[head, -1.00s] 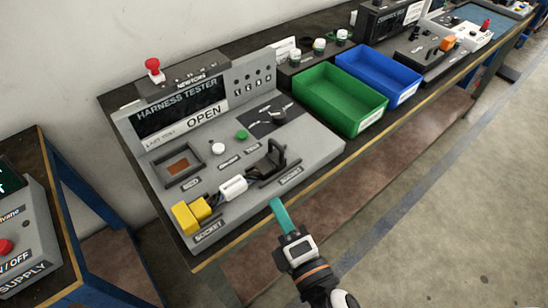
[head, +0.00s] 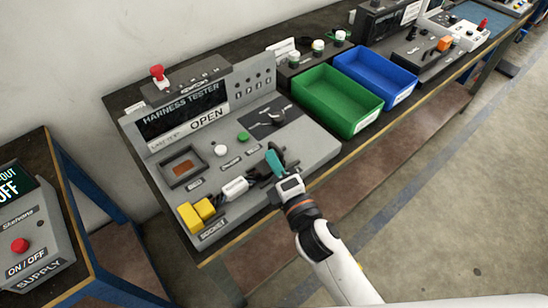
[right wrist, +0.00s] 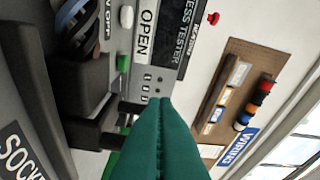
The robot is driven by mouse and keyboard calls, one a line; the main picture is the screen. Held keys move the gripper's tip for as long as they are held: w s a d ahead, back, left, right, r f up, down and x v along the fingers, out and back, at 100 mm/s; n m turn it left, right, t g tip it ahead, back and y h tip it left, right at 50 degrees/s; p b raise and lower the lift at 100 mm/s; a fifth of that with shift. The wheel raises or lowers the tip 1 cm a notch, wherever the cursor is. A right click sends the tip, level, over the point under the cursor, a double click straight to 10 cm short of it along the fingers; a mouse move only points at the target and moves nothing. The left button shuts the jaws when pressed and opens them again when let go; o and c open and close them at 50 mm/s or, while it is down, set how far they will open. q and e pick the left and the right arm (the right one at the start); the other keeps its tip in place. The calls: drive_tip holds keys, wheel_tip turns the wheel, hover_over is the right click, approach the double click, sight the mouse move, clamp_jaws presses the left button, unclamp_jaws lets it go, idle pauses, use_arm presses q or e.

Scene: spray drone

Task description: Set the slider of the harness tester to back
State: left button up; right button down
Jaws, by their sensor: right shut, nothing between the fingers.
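The grey harness tester (head: 152,152) stands on the bench, its display reading OPEN. A black handle-like part (head: 271,150) is at its front right, mostly hidden by my right gripper; I cannot tell for sure that it is the slider or how it is set. My right gripper (head: 273,160) has teal fingers, shut and empty, at or just in front of that part. In the right wrist view the shut fingers (right wrist: 160,115) point toward the panel, with the dark part (right wrist: 85,90) close at their left; contact cannot be told. My left gripper is not in view.
Another bench with a supply box (head: 22,235) is at left.

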drive_tip(key=w+d, duration=0.1)
drive_tip(key=w+d+p, duration=0.1)
drive_tip(key=d, duration=0.1)
drive_tip(key=w+d, duration=0.2)
drive_tip(key=shift+d+p, duration=0.25)
drive_tip(key=shift+p, duration=0.1)
drive_tip(key=shift+s+a, duration=0.1)
